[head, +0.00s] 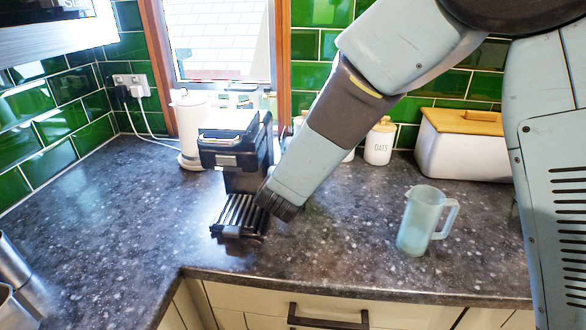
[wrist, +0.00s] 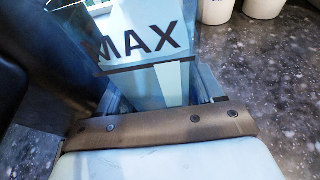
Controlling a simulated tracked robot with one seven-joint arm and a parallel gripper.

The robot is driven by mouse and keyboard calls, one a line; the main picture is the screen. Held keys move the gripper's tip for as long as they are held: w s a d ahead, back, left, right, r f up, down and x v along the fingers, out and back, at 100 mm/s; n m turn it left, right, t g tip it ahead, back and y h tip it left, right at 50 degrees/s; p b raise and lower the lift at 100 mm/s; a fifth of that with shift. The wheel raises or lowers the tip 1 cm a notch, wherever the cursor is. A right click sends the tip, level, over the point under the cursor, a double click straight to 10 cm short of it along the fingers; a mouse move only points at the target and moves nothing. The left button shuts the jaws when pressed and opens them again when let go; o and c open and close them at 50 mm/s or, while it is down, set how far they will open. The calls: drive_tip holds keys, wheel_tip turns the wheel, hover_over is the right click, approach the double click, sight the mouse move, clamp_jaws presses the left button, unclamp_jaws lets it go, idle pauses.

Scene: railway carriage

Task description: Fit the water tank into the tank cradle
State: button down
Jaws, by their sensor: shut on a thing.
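The water tank (wrist: 150,45) is a clear bluish box marked MAX, filling the upper middle of the wrist view. My gripper (wrist: 158,93) is shut on it, with a finger on either side. The black coffee machine (head: 236,150) stands on the worktop in the head view, left of my forearm. A dark surface (wrist: 22,85) lies close to the tank's left side in the wrist view. My arm hides the tank and gripper in the head view. I cannot make out the tank cradle, nor whether the tank touches it.
A translucent jug (head: 420,222) stands on the worktop (head: 340,235) to the right. A white cylinder (head: 188,130) is left of the machine. An OATS canister (head: 379,142) and a white bread bin (head: 460,148) stand at the back.

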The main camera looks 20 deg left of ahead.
drive_tip(key=shift+f, duration=0.85)
drive_tip(key=shift+c, duration=0.4)
unclamp_jaws()
drive_tip(key=shift+f, duration=0.1)
drive_tip(key=shift+s, duration=0.1)
drive_tip(key=v, duration=1.3)
drive_tip(key=shift+s+d, duration=0.15)
drive_tip(key=shift+s, duration=0.1)
